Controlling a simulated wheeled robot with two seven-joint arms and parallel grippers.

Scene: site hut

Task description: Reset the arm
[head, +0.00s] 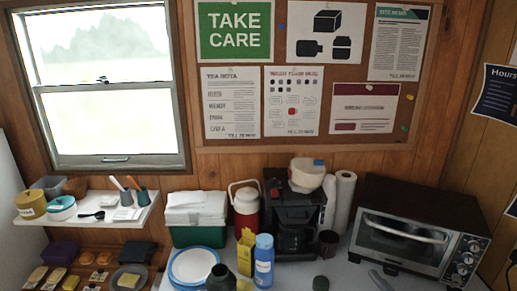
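Neither of my grippers shows in the head view, and I see no arm of mine that I can be sure of. The task names no object. A counter (340,273) runs along the bottom, with a toaster oven (405,235), a black coffee maker (293,225), a red and white jug (246,208) and a green and white cooler box (197,216) on it.
A blue bottle (264,262), a yellow box (246,251), stacked plates (192,267) and a dark vessel (220,279) crowd the front left. A paper roll (344,208) stands beside the oven. A white shelf (88,216) holds small containers. The counter before the oven is mostly clear.

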